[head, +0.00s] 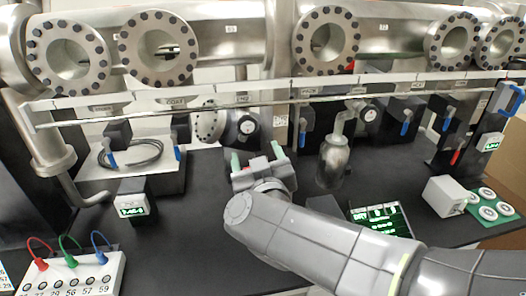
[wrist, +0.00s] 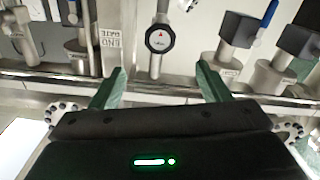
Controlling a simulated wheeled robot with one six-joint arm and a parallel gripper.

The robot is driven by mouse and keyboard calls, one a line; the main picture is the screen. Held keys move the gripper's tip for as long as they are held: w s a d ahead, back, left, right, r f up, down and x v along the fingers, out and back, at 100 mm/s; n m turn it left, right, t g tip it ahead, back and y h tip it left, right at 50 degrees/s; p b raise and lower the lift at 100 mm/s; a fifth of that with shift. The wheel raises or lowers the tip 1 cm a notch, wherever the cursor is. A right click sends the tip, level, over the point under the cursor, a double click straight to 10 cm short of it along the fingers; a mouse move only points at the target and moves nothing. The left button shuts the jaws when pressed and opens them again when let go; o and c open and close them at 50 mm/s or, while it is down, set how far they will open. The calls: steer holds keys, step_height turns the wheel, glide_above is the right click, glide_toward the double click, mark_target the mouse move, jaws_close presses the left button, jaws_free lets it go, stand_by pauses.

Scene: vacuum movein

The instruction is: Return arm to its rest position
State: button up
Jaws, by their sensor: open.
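My gripper (head: 256,163) is in the middle of the head view, above the black bench. Its two green fingers stand apart with nothing between them. My arm reaches in from the lower right. In the wrist view my gripper (wrist: 155,88) shows its fingers spread to either side, with a round black knob (wrist: 160,40) and a metal rail (wrist: 140,82) beyond them. The fingers appear clear of these parts.
Large flanged ports (head: 160,48) and a long rail (head: 260,98) cross the back. A metal bottle (head: 334,160) stands right of my gripper. A jack box (head: 70,272) with coloured leads is at front left. A display box (head: 131,199) stands left. Bare bench (head: 190,235) lies between.

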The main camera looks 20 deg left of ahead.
mark_target(248, 127)
steer(key=shift+w, duration=0.1)
stand_by(0.4)
steer(key=b+x, duration=0.1)
steer(key=x, duration=1.2)
steer(key=shift+w+a+b, duration=0.15)
steer(key=shift+w+b, duration=0.15)
steer(key=shift+b, duration=0.05)
